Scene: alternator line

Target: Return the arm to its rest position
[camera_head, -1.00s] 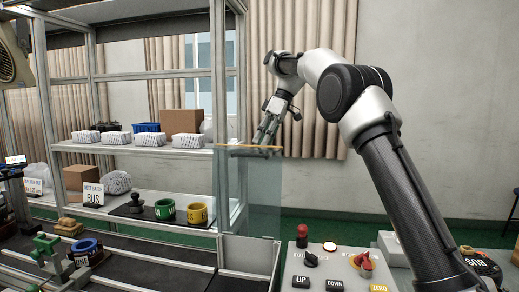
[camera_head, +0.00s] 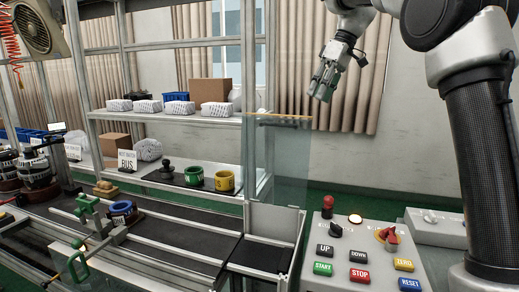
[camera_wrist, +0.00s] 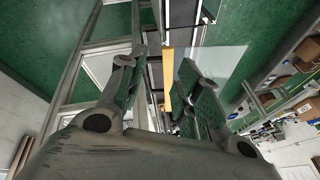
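My gripper (camera_head: 324,82) hangs in the air at the upper right of the head view, in front of the curtain and wall. It points downward and is above and to the right of the clear panel with a yellow top edge (camera_head: 278,118). In the wrist view the two fingers of my gripper (camera_wrist: 165,88) stand apart with nothing between them; the yellow edge (camera_wrist: 168,78) shows beyond the gap. My arm is bent and raised clear of the shelf and the control box.
A control box (camera_head: 345,237) with buttons stands at the lower right. A conveyor line (camera_head: 170,245) with a blue ring (camera_head: 122,208) runs below.

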